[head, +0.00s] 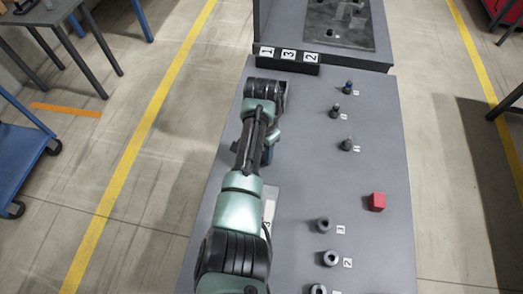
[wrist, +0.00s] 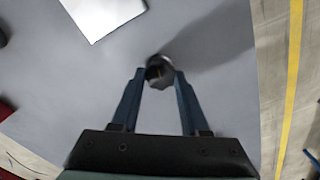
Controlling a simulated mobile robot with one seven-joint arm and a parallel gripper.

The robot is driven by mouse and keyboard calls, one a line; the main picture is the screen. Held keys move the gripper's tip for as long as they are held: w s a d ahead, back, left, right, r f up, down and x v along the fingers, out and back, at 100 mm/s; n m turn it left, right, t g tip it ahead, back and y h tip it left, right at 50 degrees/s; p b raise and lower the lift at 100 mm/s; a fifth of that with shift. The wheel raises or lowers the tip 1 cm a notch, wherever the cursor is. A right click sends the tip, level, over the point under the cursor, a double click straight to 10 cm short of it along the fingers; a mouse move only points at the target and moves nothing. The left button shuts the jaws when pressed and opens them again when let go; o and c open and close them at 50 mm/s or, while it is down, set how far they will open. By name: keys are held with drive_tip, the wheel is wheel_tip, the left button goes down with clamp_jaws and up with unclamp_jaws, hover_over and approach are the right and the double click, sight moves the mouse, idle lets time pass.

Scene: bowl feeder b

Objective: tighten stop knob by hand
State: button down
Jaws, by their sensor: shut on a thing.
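A dark round knob (wrist: 158,62) sits between my fingertips in the wrist view, over the grey table top. I take it for the stop knob. My gripper (wrist: 159,76) has its two blue fingers closed around it, touching it from both sides. In the head view only a bit of blue finger (head: 268,156) shows below the wrist, and the knob is hidden behind my arm. What the knob is seated on cannot be made out.
The grey table (head: 300,150) carries several small dark pieces along its right half. A numbered black block (head: 288,60) stands at the far edge. A white plate (wrist: 103,14) lies near the knob.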

drive_tip(key=shift+w+r+m, duration=0.1)
drive_tip(key=shift+m, duration=0.3)
drive_tip(key=shift+c, duration=2)
unclamp_jaws()
wheel_tip(320, 180, up, 13)
drive_tip(key=b, duration=0.1)
